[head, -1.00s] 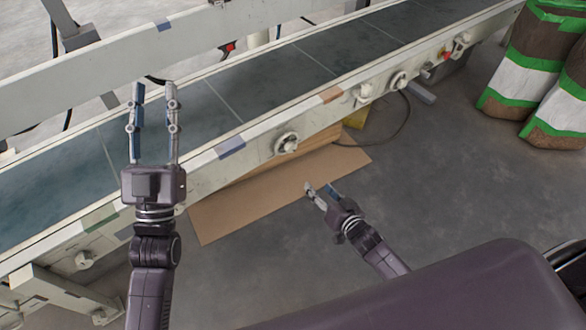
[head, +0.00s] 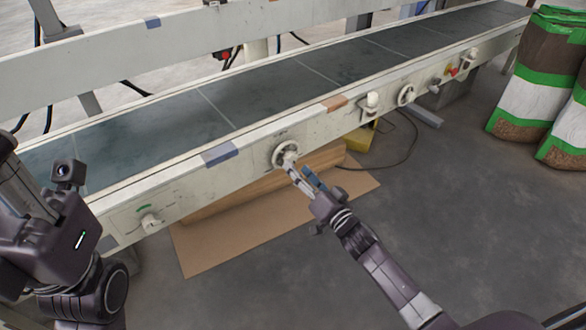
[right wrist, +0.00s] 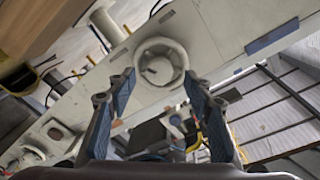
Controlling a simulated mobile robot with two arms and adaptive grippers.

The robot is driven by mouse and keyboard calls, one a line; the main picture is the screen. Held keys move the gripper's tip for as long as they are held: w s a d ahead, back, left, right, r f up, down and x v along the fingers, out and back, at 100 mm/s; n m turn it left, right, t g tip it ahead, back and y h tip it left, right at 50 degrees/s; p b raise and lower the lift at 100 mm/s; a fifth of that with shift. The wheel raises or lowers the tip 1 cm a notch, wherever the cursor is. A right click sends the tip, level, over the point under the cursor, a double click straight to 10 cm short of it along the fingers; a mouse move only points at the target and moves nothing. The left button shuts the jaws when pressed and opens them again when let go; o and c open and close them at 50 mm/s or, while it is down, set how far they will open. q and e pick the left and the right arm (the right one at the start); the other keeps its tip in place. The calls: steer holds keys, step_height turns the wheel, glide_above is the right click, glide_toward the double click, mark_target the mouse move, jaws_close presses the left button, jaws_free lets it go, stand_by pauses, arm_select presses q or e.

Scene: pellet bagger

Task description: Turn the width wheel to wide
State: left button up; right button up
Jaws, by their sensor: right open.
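A round pale handwheel (head: 279,154) sits on the front side of the conveyor. It also shows straight ahead in the right wrist view (right wrist: 161,46), just beyond my fingers. My right gripper (head: 300,176) is open, its fingertips close in front of the wheel. In the right wrist view the fingers (right wrist: 159,82) are spread with nothing between them; I cannot tell whether they touch the wheel. Markings near the wheel are too small to read. My left arm's wrist part (head: 60,235) is at the left edge; its fingers are not visible.
The conveyor's side rail (head: 225,158) also carries a second wheel (head: 405,95) and a small knob (head: 150,222). Flat cardboard (head: 215,245) lies on the floor below. Bags (head: 540,95) stand at the right. The grey floor in front is open.

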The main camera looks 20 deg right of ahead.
mark_target(287, 155)
steer(key=shift+b+x, duration=0.65)
steer(key=shift+x, duration=1.3)
steer(key=shift+c, duration=0.4)
steer(key=c, duration=1.1)
